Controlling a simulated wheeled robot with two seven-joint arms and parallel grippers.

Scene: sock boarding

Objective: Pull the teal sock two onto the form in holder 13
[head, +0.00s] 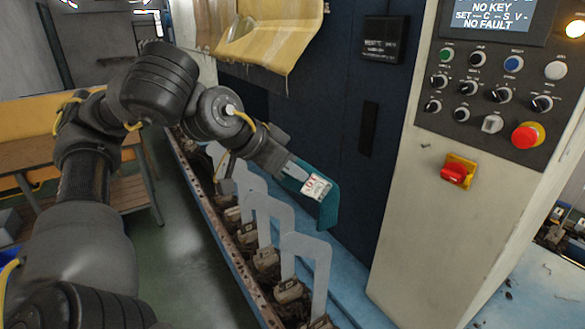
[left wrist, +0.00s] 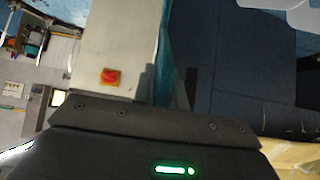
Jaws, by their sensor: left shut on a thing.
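My left gripper (head: 294,172) is shut on a teal sock (head: 328,212), which hangs down from its fingers above the row of forms. A white label with red print (head: 316,187) shows by the sock's upper part. In the left wrist view a narrow teal strip of the sock (left wrist: 164,55) shows beyond the dark fingers. Grey flat bent forms stand in the row below, the nearest form (head: 307,248) in a holder (head: 289,291). The sock looks apart from this form. I cannot read any holder number, so I cannot tell which is holder 13. My right gripper is out of view.
A dark blue machine wall (head: 335,95) stands behind the row. A control cabinet (head: 420,180) with an emergency stop button (head: 527,135) is at the right. A tan cloth (head: 270,35) hangs above. A wooden bench (head: 120,185) stands at the left, with open green floor beside it.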

